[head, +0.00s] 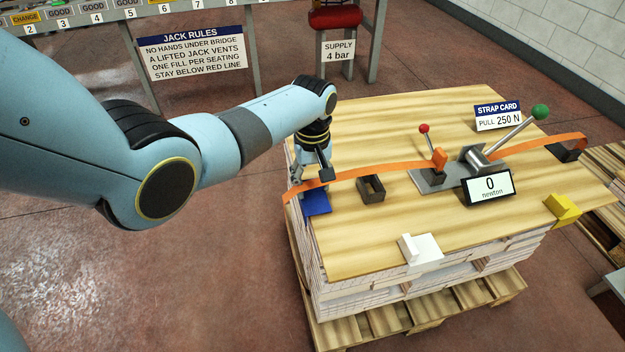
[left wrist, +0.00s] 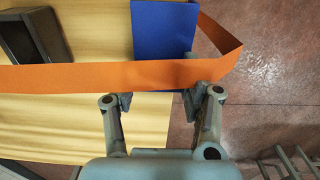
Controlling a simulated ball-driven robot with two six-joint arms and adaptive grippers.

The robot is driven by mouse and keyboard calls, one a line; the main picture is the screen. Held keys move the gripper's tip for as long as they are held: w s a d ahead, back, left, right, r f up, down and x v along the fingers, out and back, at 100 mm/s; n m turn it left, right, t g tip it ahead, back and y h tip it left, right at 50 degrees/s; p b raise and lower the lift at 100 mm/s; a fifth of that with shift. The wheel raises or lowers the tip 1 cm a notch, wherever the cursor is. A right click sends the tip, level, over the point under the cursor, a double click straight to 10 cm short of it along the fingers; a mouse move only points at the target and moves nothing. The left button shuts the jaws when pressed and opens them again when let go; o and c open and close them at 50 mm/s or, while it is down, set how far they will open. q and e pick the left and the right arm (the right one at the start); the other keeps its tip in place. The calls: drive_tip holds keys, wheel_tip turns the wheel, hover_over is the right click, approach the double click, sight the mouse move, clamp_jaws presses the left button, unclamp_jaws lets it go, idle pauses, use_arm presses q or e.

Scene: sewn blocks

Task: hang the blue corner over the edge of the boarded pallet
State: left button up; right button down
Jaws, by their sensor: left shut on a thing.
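The boarded pallet (head: 440,215) has a pale wood board on top of a stack. The blue corner (head: 316,204) is at the board's left edge, partly hidden by the orange strap (head: 375,167). My left gripper (head: 318,181) is at that edge, shut on the blue corner. In the left wrist view, the fingers (left wrist: 160,100) stand at either side of the blue corner (left wrist: 163,30), and the strap (left wrist: 90,77) crosses it near them. Whether the corner touches the board is hard to tell. My right gripper is not in view.
A dark bracket (head: 370,189), a ratchet with a green-knobbed lever (head: 483,157) and a display reading 0 newton (head: 489,188) are on the board. The floor at left is clear.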

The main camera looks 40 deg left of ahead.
use_arm(q)
drive_tip(key=shift+f, duration=0.4)
idle(0.3)
drive_tip(key=o, duration=1.2)
drive_tip(key=shift+r, duration=0.1)
